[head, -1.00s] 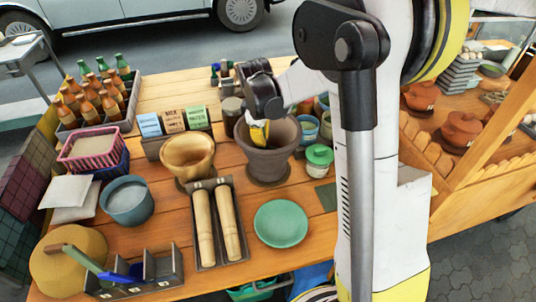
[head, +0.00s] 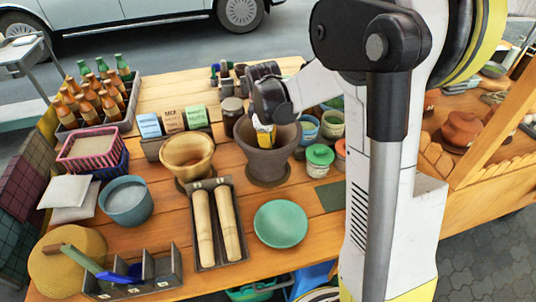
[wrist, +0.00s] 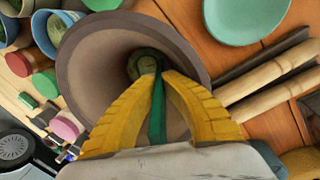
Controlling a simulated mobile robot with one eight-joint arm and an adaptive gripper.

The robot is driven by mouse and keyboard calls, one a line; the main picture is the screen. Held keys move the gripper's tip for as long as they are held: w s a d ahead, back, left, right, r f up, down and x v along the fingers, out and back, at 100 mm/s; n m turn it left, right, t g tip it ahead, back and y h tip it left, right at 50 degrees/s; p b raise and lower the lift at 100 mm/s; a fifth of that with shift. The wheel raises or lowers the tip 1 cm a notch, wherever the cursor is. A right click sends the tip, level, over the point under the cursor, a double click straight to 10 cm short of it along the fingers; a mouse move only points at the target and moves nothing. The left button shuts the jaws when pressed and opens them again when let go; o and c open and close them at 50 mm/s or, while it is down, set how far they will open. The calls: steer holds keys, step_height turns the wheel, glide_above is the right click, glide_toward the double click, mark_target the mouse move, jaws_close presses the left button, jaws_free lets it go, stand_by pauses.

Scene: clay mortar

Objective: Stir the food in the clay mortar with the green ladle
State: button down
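The clay mortar (head: 267,161) is a wide dark grey-brown bowl at the middle of the wooden table. My gripper (head: 265,138) points down into its mouth. In the wrist view my gripper (wrist: 158,80) has its yellow fingers closed in around the green ladle (wrist: 157,115), whose shaft runs between them. A rounded dull-green end shows just past the fingertips, deep inside the mortar (wrist: 100,55). In the head view the ladle is hidden by the gripper and the mortar wall. The food cannot be made out clearly.
A wooden bowl (head: 188,152) stands just left of the mortar. Rolling pins in a tray (head: 219,263) and a green plate (head: 281,224) lie in front. Small green-lidded jars (head: 319,158) stand close on the right. Spice boxes (head: 172,120) stand behind left.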

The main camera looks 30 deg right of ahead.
steer(key=shift+w+d, duration=0.2)
steer(key=shift+d, duration=0.3)
steer(key=shift+w+d, duration=0.15)
steer(key=shift+w, duration=0.3)
step_height(320, 180, up, 17)
steer(key=p, duration=1.2)
steer(key=shift+r, duration=0.15)
